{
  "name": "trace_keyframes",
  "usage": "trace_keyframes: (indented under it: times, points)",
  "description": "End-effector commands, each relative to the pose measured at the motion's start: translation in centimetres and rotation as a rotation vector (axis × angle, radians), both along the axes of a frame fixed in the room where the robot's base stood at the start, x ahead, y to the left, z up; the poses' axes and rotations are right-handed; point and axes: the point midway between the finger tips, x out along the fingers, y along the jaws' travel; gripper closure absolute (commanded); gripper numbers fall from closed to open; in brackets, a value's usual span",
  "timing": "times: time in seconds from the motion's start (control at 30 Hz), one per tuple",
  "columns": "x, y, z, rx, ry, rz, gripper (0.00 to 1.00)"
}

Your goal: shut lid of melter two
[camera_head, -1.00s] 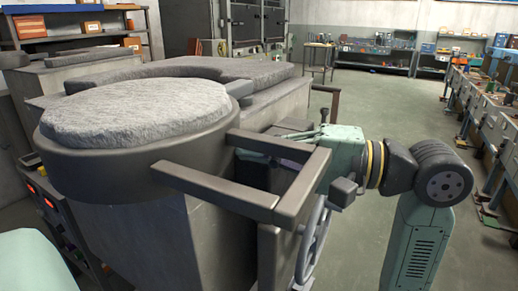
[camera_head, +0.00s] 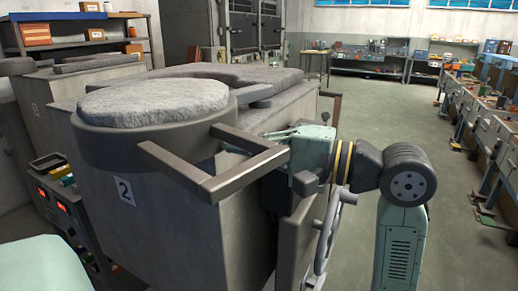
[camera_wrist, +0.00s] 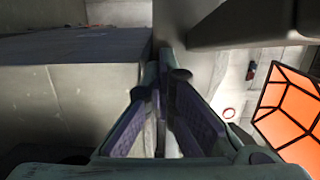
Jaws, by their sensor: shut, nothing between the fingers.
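Melter two (camera_head: 123,190) is the grey block with a "2" on its front. Its round dark lid (camera_head: 120,150) with a rough grey top disc (camera_head: 150,102) sits at the near side, in front of a rough slab with a curved cutout (camera_head: 205,73). A dark bar handle (camera_head: 240,178) sticks out toward the right. My gripper (camera_head: 250,142) is behind the handle's outer bar, pointing left; its fingertips are partly hidden. In the wrist view my gripper (camera_wrist: 168,75) is shut and empty, near a dark bar (camera_wrist: 245,22). I cannot tell whether it touches the handle.
A handwheel (camera_head: 328,230) stands at the melter's right side, below my arm. Another melter (camera_head: 55,110) is at the left, with a control box (camera_head: 60,215) in front. Open floor (camera_head: 400,120) lies to the right, with workbenches (camera_head: 480,130) along the far right.

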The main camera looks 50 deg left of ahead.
Motion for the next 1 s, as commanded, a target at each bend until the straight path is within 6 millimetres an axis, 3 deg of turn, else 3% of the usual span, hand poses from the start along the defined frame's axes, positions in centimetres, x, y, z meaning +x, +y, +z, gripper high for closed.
trace_keyframes:
  times: [0.17, 0.3, 0.53, 0.8, 1.0]
  points:
    - [-2.4, 3.0, -0.1, -0.002, -0.005, 0.015, 1.0]
    - [-4.1, 5.7, -0.1, 0.0, -0.011, -0.103, 1.0]
    - [-5.3, 9.7, -0.1, -0.003, -0.002, -0.125, 1.0]
    - [-5.8, 12.3, -0.1, -0.002, -0.003, -0.233, 1.0]
    - [-5.8, 13.0, -0.1, -0.001, -0.001, -0.263, 1.0]
